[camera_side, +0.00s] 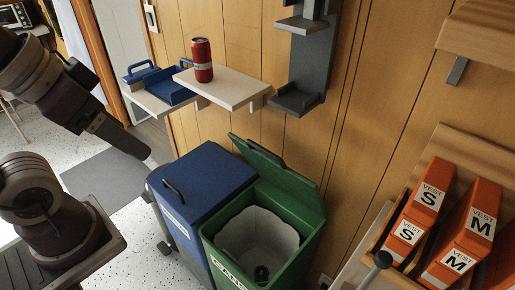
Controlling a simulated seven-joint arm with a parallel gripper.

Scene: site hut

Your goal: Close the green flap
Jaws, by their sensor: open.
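The green flap (292,186) is the lid of the green bin (306,252). It stands raised at the bin's back, near the wood-panelled wall, with a dark handle along its upper edge. The bin's mouth is open and shows a pale liner (268,228) with a dark object low inside it. My gripper (151,163) is at the left, pointing down and right beside the blue bin, well apart from the flap. It is open and looks empty; its fingers are small and hard to make out.
A blue bin (212,172) with a shut lid stands left of the green one. A shelf (235,92) with a red can (202,60) and a blue tray (168,90) hangs above. A grey rack (300,75) hangs above the flap. Orange vest boxes (465,215) stand right.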

